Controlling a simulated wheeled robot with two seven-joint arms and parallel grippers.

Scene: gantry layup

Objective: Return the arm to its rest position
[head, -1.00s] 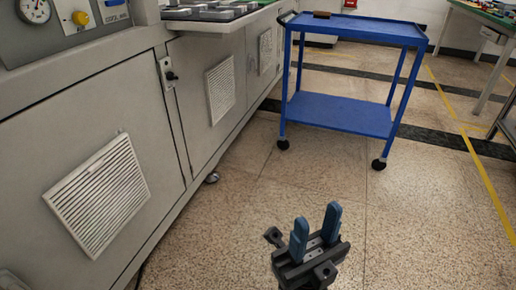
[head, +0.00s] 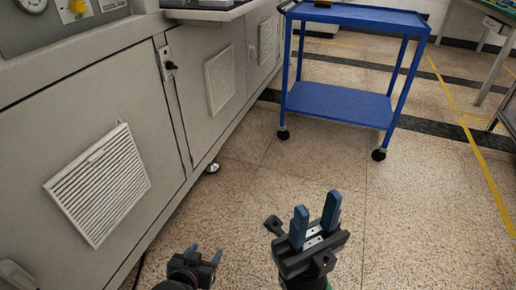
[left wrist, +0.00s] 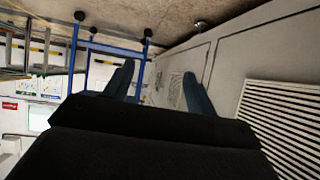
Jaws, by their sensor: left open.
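My left gripper (head: 204,256) is at the bottom of the head view, low over the floor beside the grey machine. Its blue fingers are apart with nothing between them. The left wrist view shows the same open fingers (left wrist: 158,82), also empty. My right gripper (head: 316,208) stands to the right of it in the head view, fingers pointing up. Its two blue fingers are apart and nothing is between them. Most of both arms is out of view.
The grey machine (head: 75,135) with vent grilles runs along the left. A blue trolley (head: 340,107) on castors stands ahead, with a small brown item (head: 322,3) on top. The speckled floor (head: 420,220) between the grippers and trolley, and to the right, is clear.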

